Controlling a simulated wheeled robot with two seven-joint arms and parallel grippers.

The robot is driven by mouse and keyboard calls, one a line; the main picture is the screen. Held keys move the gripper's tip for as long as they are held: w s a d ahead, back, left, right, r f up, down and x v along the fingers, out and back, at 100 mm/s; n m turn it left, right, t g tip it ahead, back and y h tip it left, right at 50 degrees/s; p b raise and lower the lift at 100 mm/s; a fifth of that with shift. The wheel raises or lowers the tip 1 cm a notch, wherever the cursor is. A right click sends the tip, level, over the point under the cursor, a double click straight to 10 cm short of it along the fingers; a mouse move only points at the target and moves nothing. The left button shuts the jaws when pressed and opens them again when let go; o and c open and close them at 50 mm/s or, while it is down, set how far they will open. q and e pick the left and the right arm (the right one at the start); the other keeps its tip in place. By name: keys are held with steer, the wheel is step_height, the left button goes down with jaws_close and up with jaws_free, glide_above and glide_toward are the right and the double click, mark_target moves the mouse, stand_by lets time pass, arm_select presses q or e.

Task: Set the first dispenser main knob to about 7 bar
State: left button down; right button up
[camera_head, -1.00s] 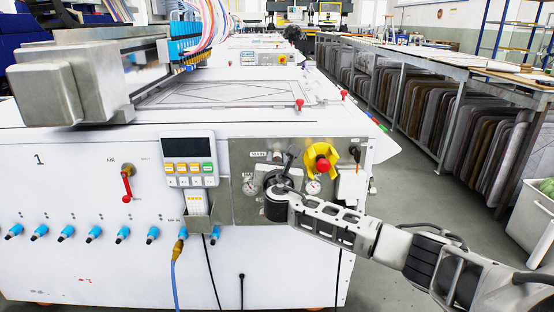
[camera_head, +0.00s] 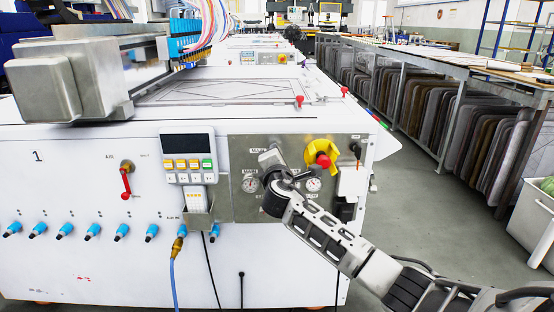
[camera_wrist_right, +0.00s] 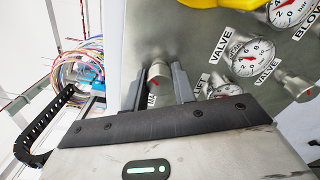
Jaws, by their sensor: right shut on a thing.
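The main knob (camera_wrist_right: 158,73) is a short grey metal cylinder with a small red mark beside it. In the right wrist view it sits between the two fingers of my right gripper (camera_wrist_right: 157,84), which is shut on it. A label starting with "MA" lies partly hidden below the knob. My left gripper is out of view.
A red button on a yellow mount (camera_head: 323,160) is right of the gripper, above another gauge (camera_head: 313,185). The wrist view shows a gauge (camera_wrist_right: 248,57) between "VALVE" labels, and another knob (camera_wrist_right: 294,86). A keypad (camera_head: 188,158) is at left.

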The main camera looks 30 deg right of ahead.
steer(key=m, duration=0.3)
steer(key=shift+f+b, duration=0.15)
steer(key=shift+b, duration=0.25)
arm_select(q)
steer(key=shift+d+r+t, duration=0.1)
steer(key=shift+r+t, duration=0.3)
arm_select(e)
steer(key=shift+m, duration=0.8)
steer(key=o, duration=1)
arm_select(q)
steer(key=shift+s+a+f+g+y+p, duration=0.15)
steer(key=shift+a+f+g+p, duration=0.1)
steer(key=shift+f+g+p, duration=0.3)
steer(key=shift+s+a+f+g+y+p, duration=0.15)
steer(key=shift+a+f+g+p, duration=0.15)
steer(key=shift+p, duration=0.4)
arm_select(e)
steer(key=v, duration=1.6)
steer(key=shift+s, duration=0.1)
